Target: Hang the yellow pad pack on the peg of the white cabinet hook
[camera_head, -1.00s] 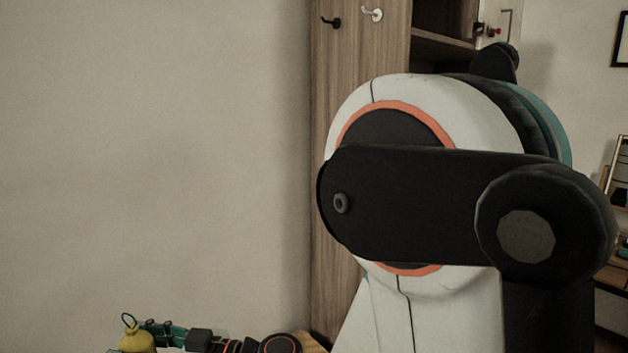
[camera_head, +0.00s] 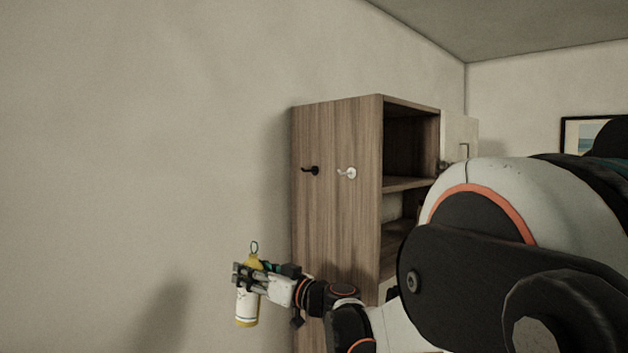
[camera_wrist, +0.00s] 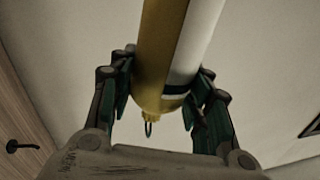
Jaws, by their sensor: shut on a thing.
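The yellow pad pack (camera_head: 247,308) is a yellow and white cylinder with a thin loop at its top, hanging upright in my gripper (camera_head: 250,274). In the wrist view the pack (camera_wrist: 172,60) lies between the two green-padded fingers of my gripper (camera_wrist: 160,100), which are shut on it; its loop shows at its near end. The white cabinet hook (camera_head: 347,173) is on the side panel of the wooden cabinet, its peg pointing left. The pack is below and left of this hook, well apart from it.
A black hook (camera_head: 310,170) sits left of the white one on the same panel; it also shows in the wrist view (camera_wrist: 24,146). The wooden cabinet (camera_head: 335,225) has open shelves on its right side. The bare wall (camera_head: 150,130) is behind on the left.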

